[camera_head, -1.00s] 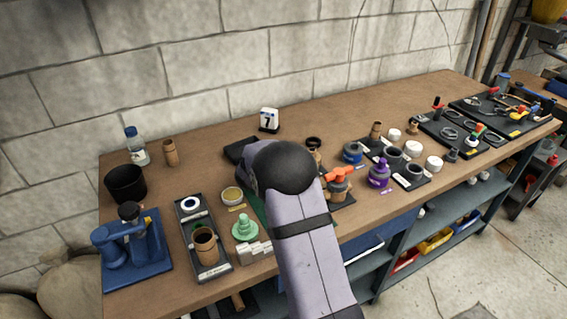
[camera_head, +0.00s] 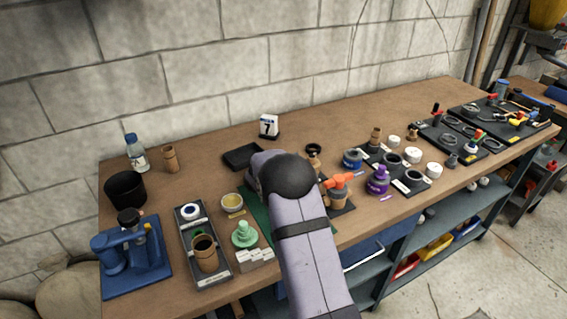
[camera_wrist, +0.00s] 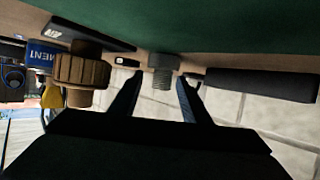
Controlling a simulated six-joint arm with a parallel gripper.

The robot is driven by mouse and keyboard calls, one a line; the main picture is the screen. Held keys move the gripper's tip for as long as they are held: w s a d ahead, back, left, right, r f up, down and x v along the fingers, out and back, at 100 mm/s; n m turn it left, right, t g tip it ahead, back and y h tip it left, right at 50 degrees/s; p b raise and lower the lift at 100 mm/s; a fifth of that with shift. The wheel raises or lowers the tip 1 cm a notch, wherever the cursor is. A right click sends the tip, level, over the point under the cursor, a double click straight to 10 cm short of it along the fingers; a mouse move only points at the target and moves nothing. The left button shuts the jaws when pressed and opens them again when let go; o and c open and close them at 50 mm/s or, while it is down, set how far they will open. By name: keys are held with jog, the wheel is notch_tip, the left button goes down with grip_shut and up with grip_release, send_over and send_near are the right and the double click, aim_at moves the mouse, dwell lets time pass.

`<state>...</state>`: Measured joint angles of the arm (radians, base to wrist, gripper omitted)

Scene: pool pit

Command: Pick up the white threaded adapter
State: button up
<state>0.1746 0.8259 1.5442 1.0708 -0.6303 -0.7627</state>
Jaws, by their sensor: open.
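In the wrist view a grey-looking threaded piece (camera_wrist: 163,68) with a wider flange shows between the fingertips of my gripper (camera_wrist: 160,80). It may be the white threaded adapter in shade; I cannot tell its true colour. My gripper is open, with one finger on each side of the piece and gaps between. In the head view my arm hides the gripper and this piece. Several white round fittings, such as one at the right (camera_head: 433,169), sit on the bench well right of my arm; their threads are too small to make out.
In the head view an orange-handled valve (camera_head: 339,190) stands close right of my arm, a green fitting (camera_head: 244,236) left. The bench back is mostly clear.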

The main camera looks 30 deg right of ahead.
jog(key=shift+x, duration=1.75)
jog(key=shift+c, duration=0.4)
grip_shut()
